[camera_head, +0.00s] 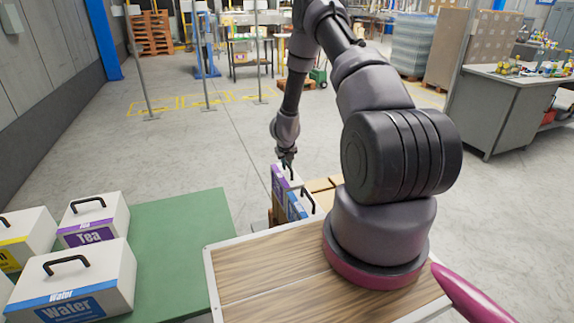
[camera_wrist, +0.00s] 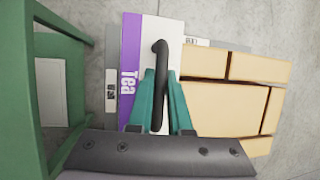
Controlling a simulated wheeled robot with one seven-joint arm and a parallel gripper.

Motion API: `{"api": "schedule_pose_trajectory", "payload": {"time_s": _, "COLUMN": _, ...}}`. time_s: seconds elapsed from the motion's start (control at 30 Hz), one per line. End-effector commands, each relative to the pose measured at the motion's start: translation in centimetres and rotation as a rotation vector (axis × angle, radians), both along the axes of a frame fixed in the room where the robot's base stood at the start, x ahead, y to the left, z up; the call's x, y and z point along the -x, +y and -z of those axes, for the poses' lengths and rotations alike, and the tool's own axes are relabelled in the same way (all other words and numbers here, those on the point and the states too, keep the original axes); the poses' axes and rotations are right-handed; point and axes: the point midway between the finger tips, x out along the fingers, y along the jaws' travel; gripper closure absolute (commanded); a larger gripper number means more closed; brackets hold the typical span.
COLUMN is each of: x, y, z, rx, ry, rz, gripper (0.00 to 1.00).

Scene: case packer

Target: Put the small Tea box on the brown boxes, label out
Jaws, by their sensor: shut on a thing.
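My gripper (camera_wrist: 160,98) is shut on the black handle of the small Tea box (camera_wrist: 131,45). The box is white with a purple Tea label, which faces left in the wrist view. In the head view the Tea box (camera_head: 278,184) hangs under my gripper (camera_head: 287,160), beyond the wooden top. The brown boxes (camera_wrist: 238,108) lie right of the Tea box in the wrist view; they also show in the head view (camera_head: 320,186), partly hidden by my arm. I cannot tell whether the Tea box touches anything below.
A blue-labelled box with a handle (camera_head: 297,208) stands in front of the Tea box. The green table (camera_head: 180,250) holds a Water box (camera_head: 110,290), another Tea box (camera_head: 112,215) and a yellow-labelled box (camera_head: 35,226). A green frame (camera_wrist: 40,100) stands close at left in the wrist view.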

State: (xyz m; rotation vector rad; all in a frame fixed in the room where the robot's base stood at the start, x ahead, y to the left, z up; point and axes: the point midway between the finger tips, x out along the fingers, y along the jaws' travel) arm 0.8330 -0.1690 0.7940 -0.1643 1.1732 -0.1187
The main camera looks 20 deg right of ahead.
Motion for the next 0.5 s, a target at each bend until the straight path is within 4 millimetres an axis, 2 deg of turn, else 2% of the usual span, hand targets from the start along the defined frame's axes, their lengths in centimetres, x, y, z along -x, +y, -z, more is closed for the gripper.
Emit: {"api": "schedule_pose_trajectory", "payload": {"time_s": 0.5, "x": -0.07, "y": -0.04, "z": 0.47, "rx": 0.001, "ry": -0.001, "rz": -0.001, "gripper": 1.00}}
